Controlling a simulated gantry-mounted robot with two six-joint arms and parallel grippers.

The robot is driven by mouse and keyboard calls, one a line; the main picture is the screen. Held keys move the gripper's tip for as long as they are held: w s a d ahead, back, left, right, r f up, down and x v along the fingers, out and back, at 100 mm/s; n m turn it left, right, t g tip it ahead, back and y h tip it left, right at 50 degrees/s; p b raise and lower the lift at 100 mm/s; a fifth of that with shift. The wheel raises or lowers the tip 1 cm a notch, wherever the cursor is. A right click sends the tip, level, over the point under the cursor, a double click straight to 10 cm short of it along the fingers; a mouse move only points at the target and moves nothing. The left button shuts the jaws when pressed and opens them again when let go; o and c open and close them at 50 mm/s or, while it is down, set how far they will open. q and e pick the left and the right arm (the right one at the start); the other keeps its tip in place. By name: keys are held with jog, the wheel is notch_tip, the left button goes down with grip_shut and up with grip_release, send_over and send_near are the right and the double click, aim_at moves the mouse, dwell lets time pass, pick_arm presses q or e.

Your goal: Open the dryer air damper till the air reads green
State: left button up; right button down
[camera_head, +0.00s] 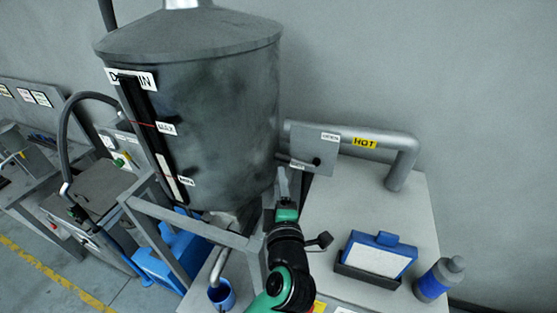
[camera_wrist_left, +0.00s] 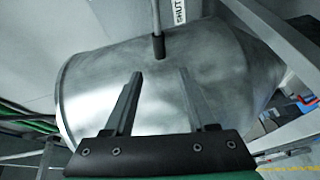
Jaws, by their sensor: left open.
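The damper plate (camera_head: 322,152) is grey and stands on the silver pipe right of the large hopper. It has a white upper label (camera_head: 330,137) and a lower label (camera_head: 301,166), too small to read surely here. A label reading SHUT (camera_wrist_left: 180,10) shows in the left wrist view. A grey rod-like handle (camera_wrist_left: 157,30) hangs beside it, its tip ahead of my fingers. My left gripper (camera_head: 283,183) is open and empty, just below and left of the plate. In the left wrist view its fingers (camera_wrist_left: 160,74) point towards the handle, apart from it. I cannot make out an air reading.
The hopper (camera_head: 230,100) and its frame (camera_head: 185,212) stand close left of my arm. The pipe (camera_head: 400,160) carries a HOT label (camera_head: 364,142). On the grey cabinet top are a blue-and-white box (camera_head: 376,257) in a dark tray and a bottle (camera_head: 438,279).

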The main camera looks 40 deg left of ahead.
aim_at(279, 159)
pick_arm(q)
jog(key=x, duration=1.1)
jog(key=shift+w+d+f, duration=0.1)
jog(key=shift+w+d, duration=0.05)
jog(key=shift+w, duration=0.1)
jog(key=shift+c, duration=0.4)
grip_shut()
dwell(0.6)
